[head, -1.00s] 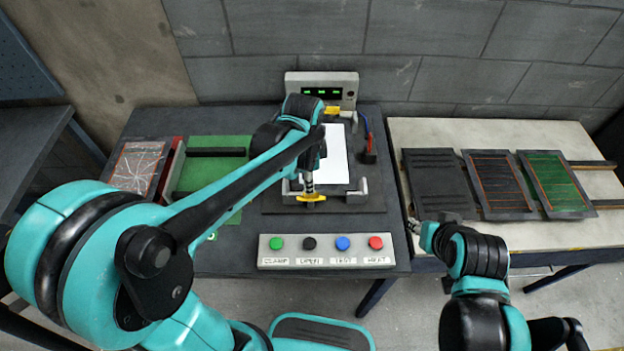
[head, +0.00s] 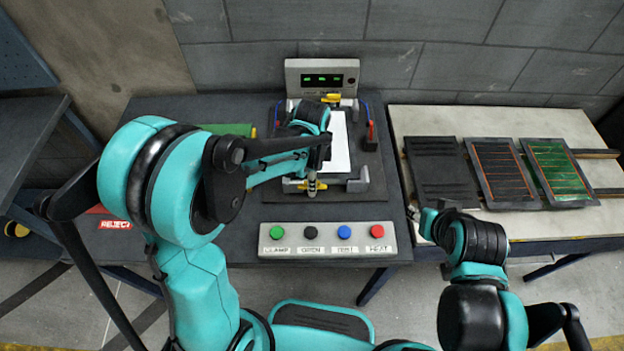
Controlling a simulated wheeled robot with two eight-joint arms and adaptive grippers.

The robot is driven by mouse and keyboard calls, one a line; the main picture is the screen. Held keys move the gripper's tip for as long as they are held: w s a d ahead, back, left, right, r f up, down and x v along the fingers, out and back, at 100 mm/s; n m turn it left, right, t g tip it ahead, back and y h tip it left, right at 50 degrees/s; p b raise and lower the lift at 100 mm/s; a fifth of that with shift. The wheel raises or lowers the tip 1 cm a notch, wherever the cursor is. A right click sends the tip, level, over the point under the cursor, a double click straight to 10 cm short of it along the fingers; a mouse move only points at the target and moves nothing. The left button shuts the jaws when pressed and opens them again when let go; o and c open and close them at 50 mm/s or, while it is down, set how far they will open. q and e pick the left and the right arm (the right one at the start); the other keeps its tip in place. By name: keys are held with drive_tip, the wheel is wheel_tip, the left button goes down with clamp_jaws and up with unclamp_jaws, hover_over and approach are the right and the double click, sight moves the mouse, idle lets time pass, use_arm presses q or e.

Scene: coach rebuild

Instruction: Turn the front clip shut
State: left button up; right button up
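A white sheet (head: 340,150) lies in the fixture, partly behind my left arm. A yellow back clip (head: 331,98) shows at its far edge. My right gripper (head: 425,218) is away to the right, its fingers unclear.
A button panel (head: 328,247) with green, black, blue and red buttons stands in front of the fixture. A display box (head: 321,65) is behind it. Dark and green panels (head: 555,170) lie on the right table. My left arm hides much of the left bench and a green board (head: 228,129).

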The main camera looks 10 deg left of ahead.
use_arm(q)
drive_tip(key=shift+c, duration=0.3)
clamp_jaws()
drive_tip(key=shift+n, duration=0.3)
drive_tip(key=n, duration=1.1)
drive_tip(key=shift+n+b, duration=0.3)
drive_tip(key=shift+n, duration=0.1)
drive_tip(key=n, duration=0.5)
drive_tip(key=shift+n, duration=0.3)
